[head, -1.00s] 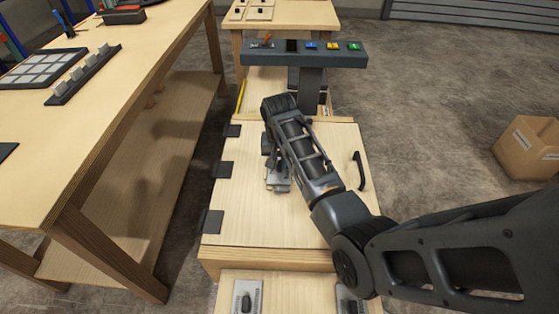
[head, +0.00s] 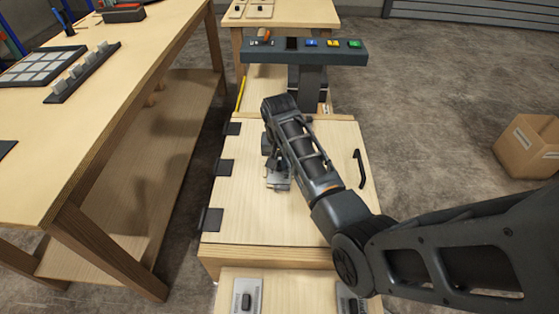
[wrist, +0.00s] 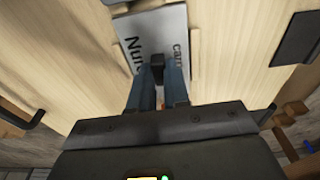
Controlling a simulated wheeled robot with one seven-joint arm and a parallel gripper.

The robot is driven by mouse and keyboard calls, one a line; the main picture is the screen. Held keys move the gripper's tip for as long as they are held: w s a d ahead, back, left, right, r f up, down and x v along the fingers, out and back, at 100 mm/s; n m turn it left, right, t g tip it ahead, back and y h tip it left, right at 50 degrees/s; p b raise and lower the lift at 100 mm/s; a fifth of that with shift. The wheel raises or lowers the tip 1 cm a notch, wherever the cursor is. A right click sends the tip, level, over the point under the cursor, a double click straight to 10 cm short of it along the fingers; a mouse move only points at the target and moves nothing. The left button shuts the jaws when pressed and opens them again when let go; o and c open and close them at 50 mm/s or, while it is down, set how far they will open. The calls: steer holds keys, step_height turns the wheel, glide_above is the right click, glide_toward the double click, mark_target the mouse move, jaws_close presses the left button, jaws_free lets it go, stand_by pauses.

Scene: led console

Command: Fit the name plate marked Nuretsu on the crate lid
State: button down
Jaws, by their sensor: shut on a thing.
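The crate lid (head: 235,205) is pale wood, shut, with dark hinges on its left and a black handle (head: 360,168) on its right. The name plate (head: 279,183) is a light grey plate on or just above the middle of the lid, partly hidden by my arm. In the wrist view the name plate (wrist: 133,39) shows "Nur..." and "carr...", the rest of the text hidden. My gripper (wrist: 158,75) is shut on the plate's dark knob. Thin wooden strips on the lid (wrist: 196,35) run beside the plate; whether it is seated between them I cannot tell.
Two more plates with dark knobs lie on a wooden surface in front, at left (head: 246,296) and right (head: 352,303). A console with coloured buttons (head: 310,50) stands behind the crate. A workbench (head: 90,120) is on the left; a cardboard box (head: 528,147) stands on the floor at right.

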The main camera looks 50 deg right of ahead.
steer(key=c, duration=1)
jaws_free()
steer(key=shift+r, duration=0.1)
steer(key=r, duration=0.7)
steer(key=shift+s+a+r, duration=0.3)
steer(key=shift+a, duration=0.1)
steer(key=shift+s, duration=0.1)
